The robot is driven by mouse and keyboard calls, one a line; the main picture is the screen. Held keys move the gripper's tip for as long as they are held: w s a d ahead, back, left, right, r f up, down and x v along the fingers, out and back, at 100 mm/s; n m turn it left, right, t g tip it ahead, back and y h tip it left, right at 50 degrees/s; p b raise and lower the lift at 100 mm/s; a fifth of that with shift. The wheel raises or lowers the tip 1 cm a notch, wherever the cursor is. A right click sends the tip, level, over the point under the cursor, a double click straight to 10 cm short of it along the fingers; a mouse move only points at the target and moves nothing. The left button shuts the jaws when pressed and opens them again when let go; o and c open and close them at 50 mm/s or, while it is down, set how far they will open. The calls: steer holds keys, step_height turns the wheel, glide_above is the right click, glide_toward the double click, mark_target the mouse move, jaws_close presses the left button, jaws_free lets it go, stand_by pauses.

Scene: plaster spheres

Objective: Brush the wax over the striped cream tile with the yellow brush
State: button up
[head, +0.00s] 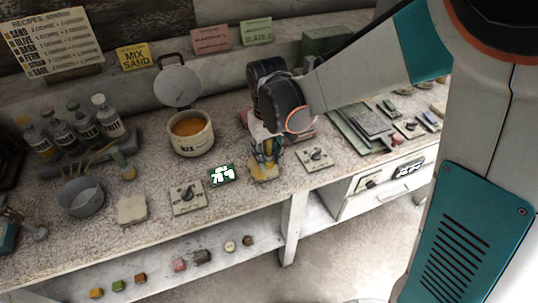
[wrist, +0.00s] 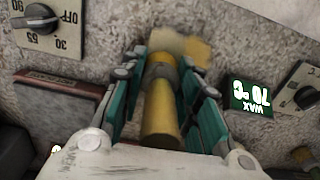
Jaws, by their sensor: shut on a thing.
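My gripper (head: 268,148) is shut on the yellow brush (wrist: 158,112), with its teal fingers on either side of the handle in the wrist view (wrist: 162,88). The brush points down at a small yellowish-cream tile (head: 263,173) on the bench. In the wrist view the tile (wrist: 196,48) shows beyond the brush tip, in two shades of yellow; stripes cannot be made out. The bristles are mostly hidden, so touching is not certain. The wax pot (head: 193,144) stands to the left with orange wax inside and its round lid (head: 178,87) raised.
A green display (head: 222,175) reading WAX 70 °C lies left of the tile, with dial plates (head: 187,197) and (head: 315,158) on both sides. Another cream tile (head: 132,209), a grey bowl (head: 81,197) and several bottles (head: 84,123) are further left.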

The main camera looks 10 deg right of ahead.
steer(key=shift+s, duration=0.15)
steer(key=shift+s+d, duration=0.3)
steer(key=shift+s, duration=0.55)
steer(key=shift+s+d, duration=0.25)
steer(key=shift+s, duration=0.55)
steer(key=shift+w+a, duration=0.3)
steer(key=shift+w, duration=0.6)
steer(key=shift+w+a, duration=0.25)
steer(key=shift+w, duration=0.65)
steer(key=shift+s+d+r+p, duration=0.3)
steer(key=shift+s+r+p, duration=0.4)
steer(key=shift+s, duration=0.25)
steer(key=shift+f+b, duration=0.65)
steer(key=shift+f, duration=0.1)
